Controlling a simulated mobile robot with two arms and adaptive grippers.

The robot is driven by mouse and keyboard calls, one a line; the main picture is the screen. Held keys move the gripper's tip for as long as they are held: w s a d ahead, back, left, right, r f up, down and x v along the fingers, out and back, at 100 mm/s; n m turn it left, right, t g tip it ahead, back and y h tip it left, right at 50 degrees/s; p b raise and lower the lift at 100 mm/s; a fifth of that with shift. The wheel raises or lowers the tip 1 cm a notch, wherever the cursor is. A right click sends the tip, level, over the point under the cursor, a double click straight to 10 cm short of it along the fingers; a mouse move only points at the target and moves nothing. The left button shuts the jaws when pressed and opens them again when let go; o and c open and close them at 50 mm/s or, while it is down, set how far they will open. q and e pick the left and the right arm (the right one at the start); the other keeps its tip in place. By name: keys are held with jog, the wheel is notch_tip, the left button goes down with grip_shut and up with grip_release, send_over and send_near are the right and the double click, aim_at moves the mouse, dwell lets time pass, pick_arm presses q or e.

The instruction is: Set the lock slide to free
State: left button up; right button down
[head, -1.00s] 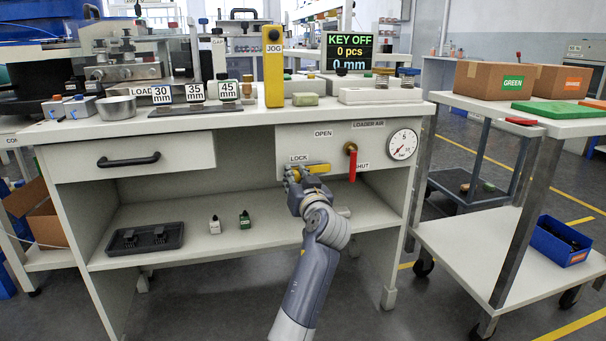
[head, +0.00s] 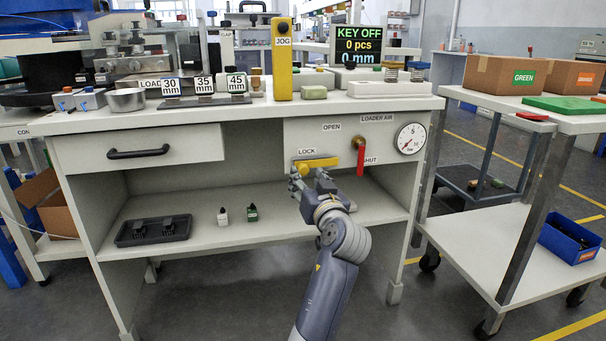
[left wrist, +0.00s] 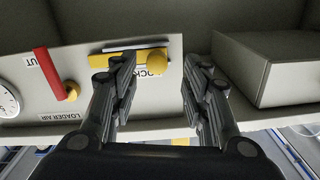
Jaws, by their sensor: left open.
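The lock slide (head: 318,162) is a yellow bar on the front panel of the bench, just under the LOCK label (head: 306,153). In the left wrist view, which looks at the panel upside down, the slide (left wrist: 130,60) shows with a round yellow knob (left wrist: 156,62) near its end by the LOCK label. My left gripper (head: 310,178) is open and empty just below and in front of the slide. In the left wrist view its fingers (left wrist: 160,75) stand apart, with the knob appearing between them, closer to the left finger. My right gripper is not in view.
A red valve handle (head: 361,161) and a gauge (head: 410,138) are right of the slide. A drawer (head: 190,143) is to the left. The shelf below holds a black tray (head: 153,230) and two small bottles. A yellow JOG post (head: 283,65) stands on the bench top.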

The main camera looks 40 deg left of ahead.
pick_arm(q)
jog(key=v, duration=0.6)
jog(key=shift+s+d, duration=0.2)
jog(key=shift+s, duration=0.05)
